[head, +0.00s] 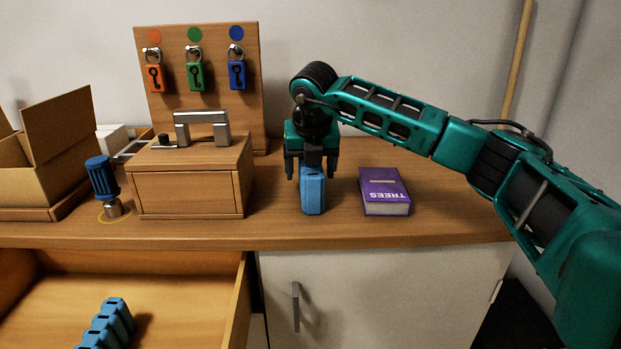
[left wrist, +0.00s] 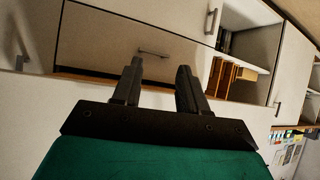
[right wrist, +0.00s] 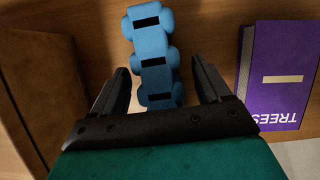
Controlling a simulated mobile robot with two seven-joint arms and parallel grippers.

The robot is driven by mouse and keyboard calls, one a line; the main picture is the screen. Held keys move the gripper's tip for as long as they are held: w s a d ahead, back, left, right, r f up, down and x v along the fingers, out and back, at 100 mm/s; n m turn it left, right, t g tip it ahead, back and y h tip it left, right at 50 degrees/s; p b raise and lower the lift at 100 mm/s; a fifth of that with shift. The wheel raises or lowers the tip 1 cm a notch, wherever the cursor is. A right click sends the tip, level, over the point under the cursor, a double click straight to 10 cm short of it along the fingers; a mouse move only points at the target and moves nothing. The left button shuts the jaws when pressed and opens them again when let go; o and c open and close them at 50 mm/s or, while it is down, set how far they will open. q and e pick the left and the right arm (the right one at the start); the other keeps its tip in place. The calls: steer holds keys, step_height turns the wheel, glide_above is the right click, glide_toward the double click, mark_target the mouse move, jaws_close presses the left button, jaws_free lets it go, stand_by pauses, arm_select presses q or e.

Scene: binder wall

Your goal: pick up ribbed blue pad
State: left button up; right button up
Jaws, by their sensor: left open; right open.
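A ribbed blue pad (head: 313,193) lies on the wooden counter, its long side running away from me. My right gripper (head: 312,170) is above its far part, open, pointing down. In the right wrist view the pad (right wrist: 152,45) shows lobed sides and dark slots, and its near end lies between the open fingers (right wrist: 160,75); I cannot tell whether they touch it. A similar ribbed blue piece (head: 108,326) lies in the open drawer. My left gripper (left wrist: 159,68) is open and empty in the left wrist view, facing cabinet fronts; it is outside the head view.
A purple book (head: 385,192) lies just right of the pad. A wooden box (head: 190,190) with a grey handle stands to the left. The open drawer (head: 50,290) juts out at front left.

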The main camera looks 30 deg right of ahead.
steer(key=shift+f, duration=0.25)
stand_by(0.3)
steer(key=c, duration=1)
